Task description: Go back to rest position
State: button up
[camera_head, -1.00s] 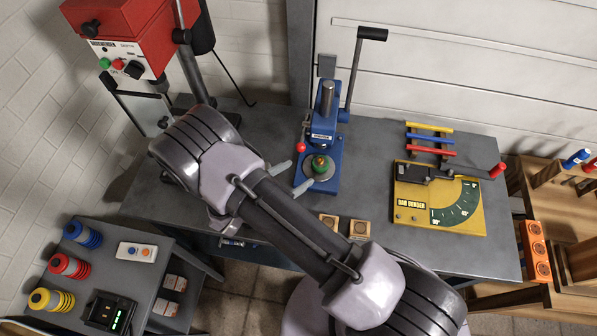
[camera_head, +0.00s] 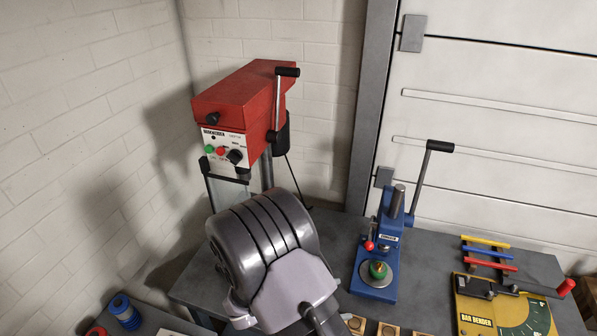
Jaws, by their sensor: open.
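My gripper is not in view now; only a thick grey joint and a pale link of my arm show, at the lower middle of the picture. This part of my arm hides the lower part of the red drill press (camera_head: 240,100) and some of the grey workbench (camera_head: 335,232). The blue arbor press (camera_head: 388,235) stands clear to the right of my arm. A green piece (camera_head: 378,270) with a brass-coloured top sits on its round plate, with nothing of mine touching it in view.
A yellow bar bender (camera_head: 475,312) and a rack of coloured bars (camera_head: 487,254) are at the right. Small wooden blocks (camera_head: 388,330) lie at the bench front. A blue spool (camera_head: 124,310) is at lower left. White brick walls (camera_head: 90,90) close the back and left.

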jog(key=s+d+r+m+g+y+b, duration=0.4)
jog(key=s+d+r+m+y+b, duration=0.15)
jog(key=s+m+b, duration=0.6)
jog(key=s+a+r+m+t+y+b, duration=0.4)
jog(key=s+a+m+t+y+b, duration=0.1)
jog(key=m, duration=0.7)
jog(key=s+y+b, duration=0.1)
jog(key=y, duration=0.1)
jog(key=shift+s+y, duration=0.15)
jog(key=shift+y, duration=0.2)
